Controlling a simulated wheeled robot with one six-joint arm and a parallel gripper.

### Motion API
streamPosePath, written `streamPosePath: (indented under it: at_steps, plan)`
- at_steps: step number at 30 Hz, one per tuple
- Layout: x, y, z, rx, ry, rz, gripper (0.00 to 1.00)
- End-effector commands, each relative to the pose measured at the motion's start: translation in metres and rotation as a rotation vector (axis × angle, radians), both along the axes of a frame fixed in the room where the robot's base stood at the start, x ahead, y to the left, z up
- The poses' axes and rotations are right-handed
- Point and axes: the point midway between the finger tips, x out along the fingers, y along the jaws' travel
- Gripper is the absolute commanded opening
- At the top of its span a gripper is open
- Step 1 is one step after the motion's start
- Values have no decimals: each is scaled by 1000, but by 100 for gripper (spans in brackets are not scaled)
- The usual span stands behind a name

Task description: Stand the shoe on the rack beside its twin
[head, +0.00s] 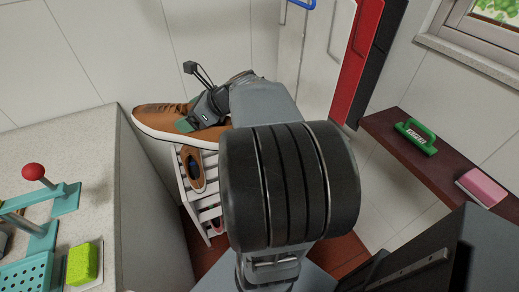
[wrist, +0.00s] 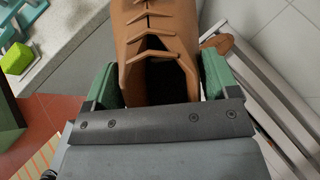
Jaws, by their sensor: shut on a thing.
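A brown lace-up shoe with a white sole (head: 158,117) is held in the air above the top of the white slatted rack (head: 208,213) in the head view. My gripper (head: 188,122) is shut on it, with green finger pads. In the wrist view the shoe (wrist: 155,50) sits between both pads of my gripper (wrist: 160,80), opening towards me. Its brown twin (head: 192,168) is on the rack, below the held shoe and partly hidden by it and my arm. The rack (wrist: 262,95) also shows at the right in the wrist view, with a brown piece beside the right pad.
A speckled counter (head: 75,135) stands left of the rack, bearing a teal press with a red knob (head: 33,172) and a yellow-green sponge (head: 83,264). A dark red shelf (head: 405,160) at the right holds a green-handled brush (head: 415,137) and a pink block (head: 482,187).

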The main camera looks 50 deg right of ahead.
Motion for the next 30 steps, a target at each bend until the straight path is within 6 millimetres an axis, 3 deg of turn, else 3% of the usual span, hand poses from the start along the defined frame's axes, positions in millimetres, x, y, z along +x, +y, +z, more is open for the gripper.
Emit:
streamPosePath:
  at_steps: [1,6,12,15,24,30]
  plan:
    - [6,-9,-29,-6,18,-73,48]
    - [21,-40,-96,-25,83,-339,48]
    - [25,-73,-166,-29,159,-629,48]
    - [22,-86,-191,-26,190,-744,48]
    - [13,-107,-231,-9,243,-935,48]
    - [41,-118,-251,-8,251,-958,48]
